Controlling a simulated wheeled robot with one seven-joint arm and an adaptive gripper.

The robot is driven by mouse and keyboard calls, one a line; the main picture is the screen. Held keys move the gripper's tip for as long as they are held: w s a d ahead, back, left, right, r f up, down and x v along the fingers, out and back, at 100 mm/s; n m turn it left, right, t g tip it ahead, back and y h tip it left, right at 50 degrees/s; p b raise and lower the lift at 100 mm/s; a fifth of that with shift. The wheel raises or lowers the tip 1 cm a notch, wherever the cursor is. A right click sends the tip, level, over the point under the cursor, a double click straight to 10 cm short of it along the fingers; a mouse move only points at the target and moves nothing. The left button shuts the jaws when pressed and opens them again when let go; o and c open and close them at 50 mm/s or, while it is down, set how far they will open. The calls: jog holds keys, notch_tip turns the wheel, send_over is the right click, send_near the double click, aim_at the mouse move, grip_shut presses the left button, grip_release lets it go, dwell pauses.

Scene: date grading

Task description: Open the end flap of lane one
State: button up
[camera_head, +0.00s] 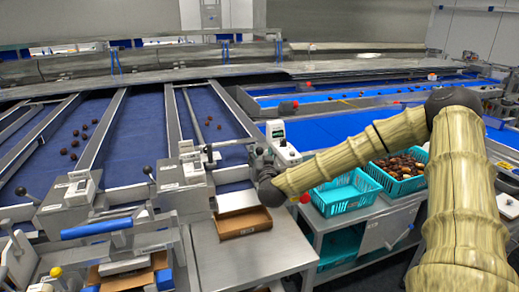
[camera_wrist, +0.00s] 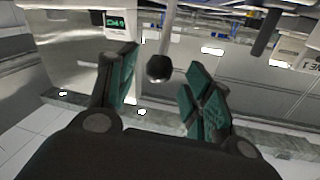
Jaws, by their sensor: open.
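In the wrist view my gripper (camera_wrist: 160,72) is open, with green-padded fingers on either side of a dark ball knob (camera_wrist: 159,68) on a pale metal rod. The knob appears between the fingertips; I cannot tell whether a pad touches it. In the head view my gripper (camera_head: 261,160) is small and dark beside the lane-end boxes, and its fingers are not clear. A grey lane-end box (camera_head: 182,172) stands to its left, with a black lever knob (camera_head: 148,170). I cannot make out a lane number or the flap's position.
A brown tray (camera_head: 243,222) lies on the steel table (camera_head: 270,252) below my gripper. A device with a display (camera_head: 280,138) stands close by. Teal baskets (camera_head: 340,203) are at the right, one filled with dates (camera_head: 402,168). Blue lanes (camera_head: 130,135) stretch behind, some with scattered dates.

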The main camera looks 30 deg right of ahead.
jog(key=shift+p+x, duration=0.4)
jog(key=shift+x, duration=1.35)
grip_shut()
